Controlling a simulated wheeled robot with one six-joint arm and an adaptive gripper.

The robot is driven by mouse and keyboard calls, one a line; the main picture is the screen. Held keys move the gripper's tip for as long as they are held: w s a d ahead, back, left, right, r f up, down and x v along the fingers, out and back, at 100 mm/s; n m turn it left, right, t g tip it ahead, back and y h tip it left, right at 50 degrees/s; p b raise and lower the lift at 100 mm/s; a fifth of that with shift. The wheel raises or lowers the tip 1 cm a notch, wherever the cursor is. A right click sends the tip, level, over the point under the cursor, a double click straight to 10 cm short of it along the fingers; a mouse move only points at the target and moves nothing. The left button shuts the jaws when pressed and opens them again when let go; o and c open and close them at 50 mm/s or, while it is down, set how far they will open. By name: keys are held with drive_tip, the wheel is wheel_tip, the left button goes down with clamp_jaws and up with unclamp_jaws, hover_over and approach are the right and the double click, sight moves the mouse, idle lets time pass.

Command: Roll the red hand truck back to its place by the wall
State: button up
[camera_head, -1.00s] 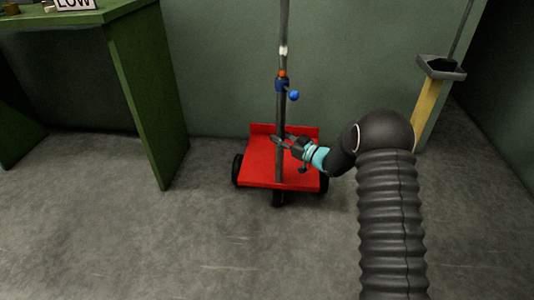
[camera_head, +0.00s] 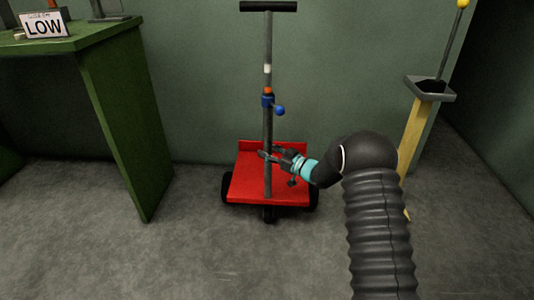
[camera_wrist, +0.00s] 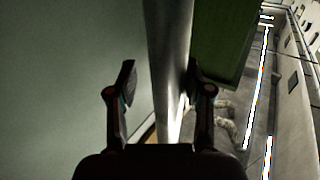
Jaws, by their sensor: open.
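The red hand truck (camera_head: 250,186) stands upright on its black wheels close to the green wall. Its grey pole (camera_head: 268,55) rises to a black T-shaped handle (camera_head: 268,6), with a blue collar and blue knob (camera_head: 280,111) partway up. My gripper (camera_head: 268,154) is at the lower part of the pole, above the red deck. In the wrist view, my gripper (camera_wrist: 160,85) is open with the pole (camera_wrist: 170,50) between its fingers. The right finger looks close to the pole, and a gap shows on the left; contact cannot be told.
A green bench (camera_head: 125,115) with a "LOW" sign (camera_head: 44,24) stands left of the truck. A yellow post with a grey tray-like top (camera_head: 415,125) stands at the right by the wall corner. The concrete floor (camera_head: 200,255) in front is clear.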

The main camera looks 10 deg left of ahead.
drive_tip(key=shift+s, duration=0.15)
drive_tip(key=v, duration=1.2)
idle(0.3)
